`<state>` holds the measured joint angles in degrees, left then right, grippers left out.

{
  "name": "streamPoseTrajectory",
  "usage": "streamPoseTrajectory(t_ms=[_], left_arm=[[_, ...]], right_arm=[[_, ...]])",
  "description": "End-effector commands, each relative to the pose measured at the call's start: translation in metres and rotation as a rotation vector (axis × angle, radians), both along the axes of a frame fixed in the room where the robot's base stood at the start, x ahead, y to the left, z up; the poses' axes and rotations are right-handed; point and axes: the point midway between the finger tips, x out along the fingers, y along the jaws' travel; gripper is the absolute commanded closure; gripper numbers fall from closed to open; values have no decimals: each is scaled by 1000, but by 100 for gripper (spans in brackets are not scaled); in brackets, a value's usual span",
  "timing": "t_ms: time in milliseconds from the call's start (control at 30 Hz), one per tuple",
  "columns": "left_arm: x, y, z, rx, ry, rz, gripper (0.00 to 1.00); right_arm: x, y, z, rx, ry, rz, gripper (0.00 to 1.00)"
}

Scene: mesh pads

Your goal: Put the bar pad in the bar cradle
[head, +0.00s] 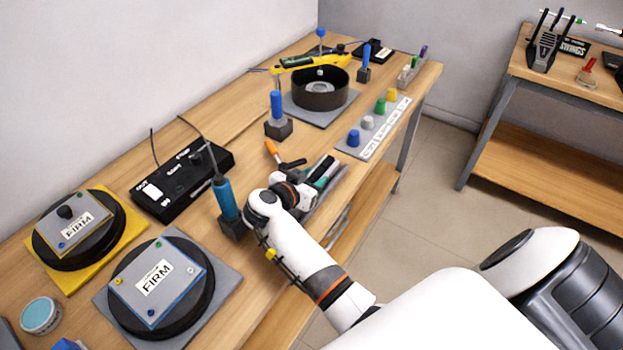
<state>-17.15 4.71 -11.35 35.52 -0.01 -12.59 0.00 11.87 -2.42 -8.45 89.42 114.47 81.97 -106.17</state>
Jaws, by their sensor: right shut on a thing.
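My right gripper (308,186) is over the front edge of the long bench, in the middle of the view. Its jaws are shut on a small dark and teal piece (325,170), which looks like the bar pad and is partly hidden by the jaws. Grey metal strips (328,203) show just below and beside the gripper at the bench edge. They may belong to the bar cradle, but my arm covers much of them. I cannot tell whether the held piece touches them. My left gripper is out of view.
An orange-handled lever (271,150) stands close behind the gripper, and a blue-handled tool (225,198) to its left. Two round FIRM pads (190,311) (47,243) and a black box (165,192) fill the left. A dark round drum (308,97) and colored knobs (367,122) sit farther back.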

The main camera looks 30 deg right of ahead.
Motion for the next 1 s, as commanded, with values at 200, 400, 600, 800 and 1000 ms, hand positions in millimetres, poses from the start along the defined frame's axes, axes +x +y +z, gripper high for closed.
streamPoseTrajectory(t_ms=[200,400,600,800,1000], left_arm=[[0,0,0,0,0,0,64],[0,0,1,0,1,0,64],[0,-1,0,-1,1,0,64],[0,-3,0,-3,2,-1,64],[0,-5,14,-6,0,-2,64]], right_arm=[[0,0,-3,-2,-4,0,93],[0,0,-5,-1,-3,0,93],[0,0,-6,-1,-1,0,37],[0,0,-6,-1,-1,0,37],[0,6,6,1,0,0,37]])
